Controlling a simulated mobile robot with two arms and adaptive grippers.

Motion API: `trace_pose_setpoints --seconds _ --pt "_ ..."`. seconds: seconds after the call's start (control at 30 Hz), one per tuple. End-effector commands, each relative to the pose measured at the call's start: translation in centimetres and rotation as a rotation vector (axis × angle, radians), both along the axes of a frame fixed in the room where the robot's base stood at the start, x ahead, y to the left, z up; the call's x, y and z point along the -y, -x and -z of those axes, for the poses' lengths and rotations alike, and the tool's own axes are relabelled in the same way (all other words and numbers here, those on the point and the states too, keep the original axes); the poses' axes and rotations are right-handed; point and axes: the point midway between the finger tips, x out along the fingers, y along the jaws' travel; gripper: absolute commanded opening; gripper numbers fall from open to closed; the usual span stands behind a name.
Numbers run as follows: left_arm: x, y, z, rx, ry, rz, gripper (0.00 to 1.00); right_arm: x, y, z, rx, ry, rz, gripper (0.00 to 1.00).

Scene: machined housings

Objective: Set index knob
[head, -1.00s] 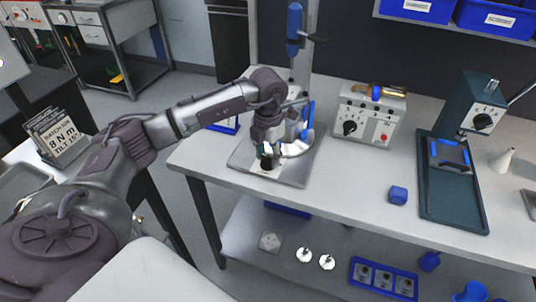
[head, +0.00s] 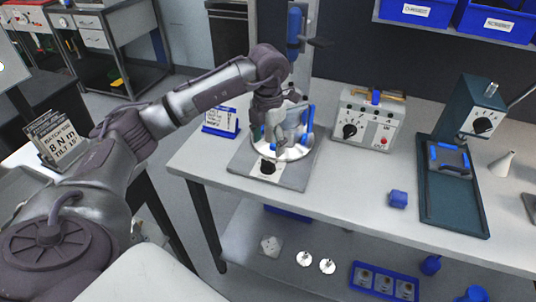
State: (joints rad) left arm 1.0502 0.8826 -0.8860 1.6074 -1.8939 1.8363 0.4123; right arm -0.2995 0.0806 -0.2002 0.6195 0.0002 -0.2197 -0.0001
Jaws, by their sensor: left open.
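A black knob (head: 267,167) with a white dial plate sits on the front of the grey fixture base (head: 296,180), on the left part of the bench. Its pointer setting is too small to read. My left gripper (head: 272,144) is open, pointing down just above and behind this knob, apart from it. Behind the gripper stands a round silver and blue part of the fixture (head: 296,150), partly hidden by the gripper. Two other black dial knobs show: one on a grey control box (head: 349,130), one on a dark green press (head: 483,124). My right gripper is not in view.
A blue-framed card (head: 221,121) stands left of the fixture. A batch card (head: 62,143) reading 8 N m and a tilt value stands at far left. A blue block (head: 398,199) lies on the bench. The bench front between fixture and block is clear.

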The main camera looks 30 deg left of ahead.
Motion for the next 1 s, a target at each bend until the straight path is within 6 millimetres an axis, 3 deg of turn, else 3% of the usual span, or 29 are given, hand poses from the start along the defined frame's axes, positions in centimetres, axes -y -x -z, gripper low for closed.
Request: trace_pose_setpoints --seconds 0.1,0.33,1.0 --pt "0.0 -0.1 -2.5 0.004 0.001 0.000 0.71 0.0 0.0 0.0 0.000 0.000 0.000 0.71" --pt "0.0 0.0 -5.3 0.000 0.000 0.001 0.71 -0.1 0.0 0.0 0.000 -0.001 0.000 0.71" --pt "0.5 0.0 -5.5 0.001 0.013 0.009 0.71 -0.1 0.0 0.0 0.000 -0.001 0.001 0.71"
